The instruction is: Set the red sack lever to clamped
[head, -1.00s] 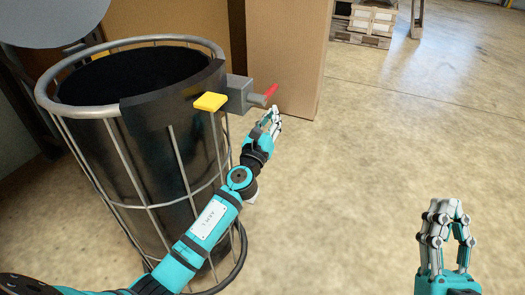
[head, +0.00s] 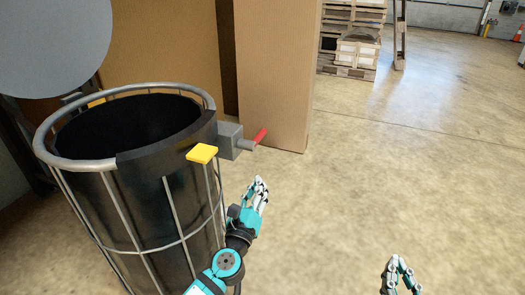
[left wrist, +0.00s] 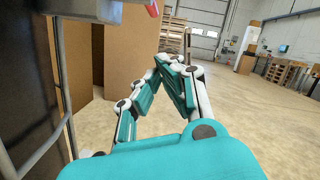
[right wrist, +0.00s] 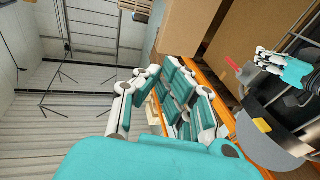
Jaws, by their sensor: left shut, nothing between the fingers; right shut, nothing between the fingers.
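The red sack lever (head: 260,136) sticks out from a grey block (head: 232,141) on the rim of the sack holder (head: 70,162), pointing right and slightly up in the head view. Its red tip shows at the top of the left wrist view (left wrist: 152,8) and it also shows in the right wrist view (right wrist: 233,64). My left gripper (head: 259,182) is shut and empty, below the lever and apart from it. My right gripper (head: 398,262) is shut and empty, low at the right, far from the lever. I cannot tell the lever's setting by name.
A yellow tab (head: 202,153) sits on the holder's rim beside the block. A tall cardboard box (head: 275,75) stands just behind the lever. Pallets with boxes (head: 352,45) stand further back. The floor (head: 400,150) to the right is clear.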

